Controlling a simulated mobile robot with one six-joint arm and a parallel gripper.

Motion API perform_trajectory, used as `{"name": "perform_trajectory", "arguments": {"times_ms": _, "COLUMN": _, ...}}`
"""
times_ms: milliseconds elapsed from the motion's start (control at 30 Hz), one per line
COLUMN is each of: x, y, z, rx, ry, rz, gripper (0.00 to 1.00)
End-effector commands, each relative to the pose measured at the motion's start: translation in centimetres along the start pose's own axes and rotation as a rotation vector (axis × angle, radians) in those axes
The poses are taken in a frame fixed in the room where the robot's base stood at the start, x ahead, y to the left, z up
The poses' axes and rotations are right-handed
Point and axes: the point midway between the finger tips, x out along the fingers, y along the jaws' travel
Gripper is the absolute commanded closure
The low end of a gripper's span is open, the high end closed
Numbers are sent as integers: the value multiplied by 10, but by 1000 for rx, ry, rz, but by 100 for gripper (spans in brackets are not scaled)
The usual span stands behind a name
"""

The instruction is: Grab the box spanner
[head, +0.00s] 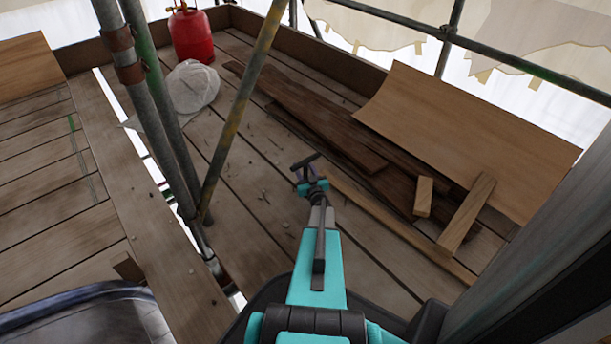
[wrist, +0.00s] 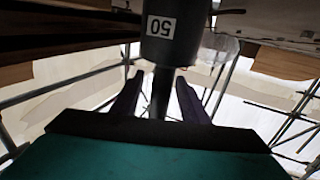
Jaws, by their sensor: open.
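The box spanner appears to be the dark tool in the wrist view, a thick round body (wrist: 172,45) with a white number label and a narrower shaft running down between my fingers. A thin dark bar sticks out to its right. My gripper (wrist: 160,78) is open, with one finger on each side of the shaft and a gap visible on both sides. In the head view my gripper (head: 308,178) is at the end of my teal arm, above the planks. A small dark crosspiece (head: 305,160) shows at its tip; the rest of the tool is hard to make out there.
Scaffold poles (head: 160,120) stand left of my arm. Dark boards (head: 320,120), a bent plywood sheet (head: 470,140) and wood offcuts (head: 466,213) lie to the right. A red gas bottle (head: 192,36) and a whitish bag (head: 192,87) stand at the back. The planks left of my gripper are mostly clear.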

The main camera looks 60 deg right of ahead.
Motion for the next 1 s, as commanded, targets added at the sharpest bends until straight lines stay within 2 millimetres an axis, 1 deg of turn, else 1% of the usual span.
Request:
{"name": "perform_trajectory", "arguments": {"times_ms": 33, "x": 4, "y": 0, "z": 2, "rx": 0, "ry": 1, "rz": 0, "gripper": 60}}
{"name": "perform_trajectory", "arguments": {"times_ms": 167, "x": 8, "y": -1, "z": 0, "rx": 0, "ry": 1, "rz": -1, "gripper": 60}}
{"name": "perform_trajectory", "arguments": {"times_ms": 667, "x": 8, "y": -1, "z": -1, "rx": 0, "ry": 1, "rz": -1, "gripper": 60}}
{"name": "perform_trajectory", "arguments": {"times_ms": 700, "x": 8, "y": -1, "z": -1, "rx": 0, "ry": 1, "rz": -1, "gripper": 61}}
{"name": "perform_trajectory", "arguments": {"times_ms": 733, "x": 8, "y": -1, "z": -1, "rx": 0, "ry": 1, "rz": -1, "gripper": 66}}
{"name": "perform_trajectory", "arguments": {"times_ms": 933, "x": 8, "y": -1, "z": -1, "rx": 0, "ry": 1, "rz": -1, "gripper": 100}}
{"name": "perform_trajectory", "arguments": {"times_ms": 1000, "x": 8, "y": -1, "z": -1, "rx": 0, "ry": 1, "rz": -1, "gripper": 100}}
